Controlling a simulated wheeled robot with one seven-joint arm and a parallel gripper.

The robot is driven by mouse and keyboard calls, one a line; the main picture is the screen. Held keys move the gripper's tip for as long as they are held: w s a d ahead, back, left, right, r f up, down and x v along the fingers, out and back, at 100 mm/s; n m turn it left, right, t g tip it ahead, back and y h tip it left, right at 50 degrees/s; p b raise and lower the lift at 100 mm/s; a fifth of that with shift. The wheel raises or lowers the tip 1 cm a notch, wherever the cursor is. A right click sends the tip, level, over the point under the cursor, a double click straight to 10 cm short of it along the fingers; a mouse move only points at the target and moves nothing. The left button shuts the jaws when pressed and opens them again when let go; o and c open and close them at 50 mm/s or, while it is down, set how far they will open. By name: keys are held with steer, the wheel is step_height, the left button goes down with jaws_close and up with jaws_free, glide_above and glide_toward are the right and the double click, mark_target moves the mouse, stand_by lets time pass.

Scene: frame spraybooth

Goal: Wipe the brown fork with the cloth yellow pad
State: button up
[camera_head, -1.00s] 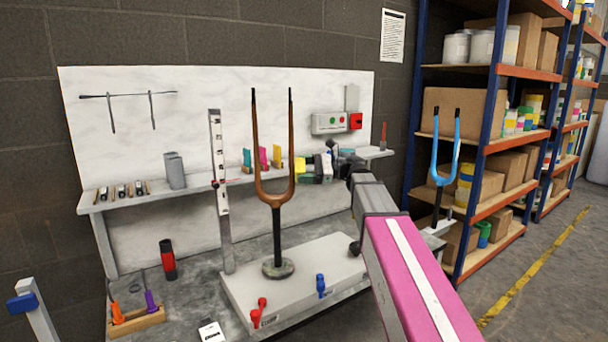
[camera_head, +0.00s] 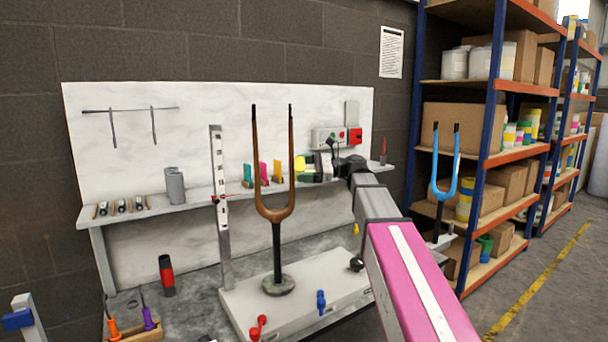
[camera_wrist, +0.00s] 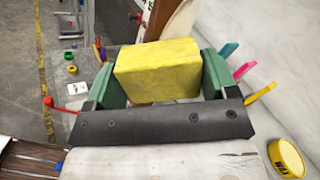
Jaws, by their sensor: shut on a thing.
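The brown fork (camera_head: 275,213) stands upright, prongs up, on a dark post with a round base, in the middle of the bench in the head view. My gripper (camera_wrist: 158,72) is shut on the yellow pad (camera_wrist: 158,70), a block held between its green jaws in the wrist view. In the head view the pad (camera_head: 299,164) shows small, just right of the fork's right prong and seemingly behind it. I cannot tell whether pad and fork touch. My arm hides part of the bench at right.
A ruled upright post (camera_head: 219,190) stands left of the fork. Red (camera_head: 258,327) and blue (camera_head: 320,302) clamps sit on the pale base plate (camera_head: 300,290). Coloured tabs stand on the back ledge. A blue fork (camera_head: 444,190) stands right, before shelving. A yellow tin (camera_wrist: 286,158) is near the gripper.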

steer(key=shift+r, duration=1.85)
steer(key=shift+a+r, duration=0.1)
steer(key=shift+r, duration=1.7)
step_height(320, 180, down, 15)
steer(key=shift+r, duration=0.2)
steer(key=shift+d, duration=0.25)
steer(key=shift+w+d, duration=0.2)
steer(key=shift+d, duration=2.7)
steer(key=d, duration=0.3)
steer(key=shift+w, duration=0.1)
